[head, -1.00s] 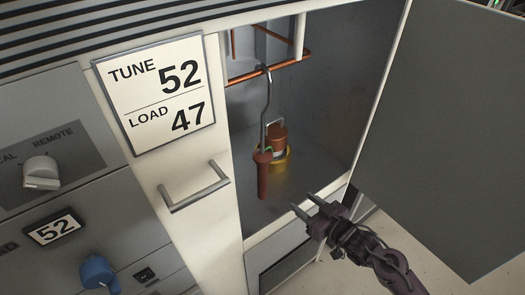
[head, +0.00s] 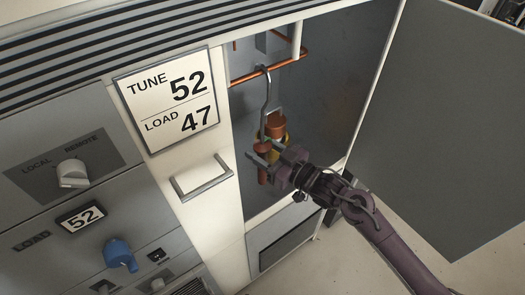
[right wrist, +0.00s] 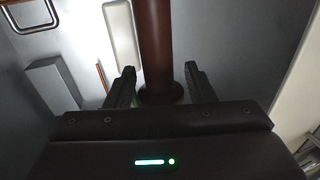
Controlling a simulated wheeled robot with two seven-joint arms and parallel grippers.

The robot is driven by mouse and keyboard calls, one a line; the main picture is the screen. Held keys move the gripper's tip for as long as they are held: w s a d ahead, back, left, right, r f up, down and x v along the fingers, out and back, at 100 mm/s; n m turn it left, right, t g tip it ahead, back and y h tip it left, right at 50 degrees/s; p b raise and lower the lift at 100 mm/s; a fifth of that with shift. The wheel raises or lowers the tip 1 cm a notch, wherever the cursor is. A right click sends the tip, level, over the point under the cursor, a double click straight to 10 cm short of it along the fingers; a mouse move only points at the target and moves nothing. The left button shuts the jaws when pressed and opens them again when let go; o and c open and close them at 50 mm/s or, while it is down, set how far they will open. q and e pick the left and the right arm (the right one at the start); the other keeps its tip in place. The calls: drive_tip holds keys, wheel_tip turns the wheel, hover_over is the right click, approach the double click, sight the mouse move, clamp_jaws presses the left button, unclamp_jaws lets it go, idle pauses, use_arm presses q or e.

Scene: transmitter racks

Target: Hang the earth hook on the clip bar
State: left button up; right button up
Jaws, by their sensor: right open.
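The earth hook (head: 267,95) is a grey metal rod with a brown handle. It hangs upright in the open cabinet, its curved top at the copper bar (head: 245,77), which looks like the clip bar. In the head view my right gripper (head: 264,152) is at the handle, its fingers partly covering it. In the right wrist view the brown handle (right wrist: 157,45) stands between the two open fingers (right wrist: 160,88), with gaps at both sides. Whether the hook's top rests fully over the bar is too small to tell. My left gripper is not in view.
The open cabinet door (head: 450,120) is at the right. A white front panel with a grey pull handle (head: 203,180) is at the left. The cabinet's right interior is clear.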

drive_tip(key=shift+c, duration=0.4)
drive_tip(key=c, duration=0.7)
drive_tip(key=shift+c, duration=0.5)
drive_tip(key=shift+r, duration=0.15)
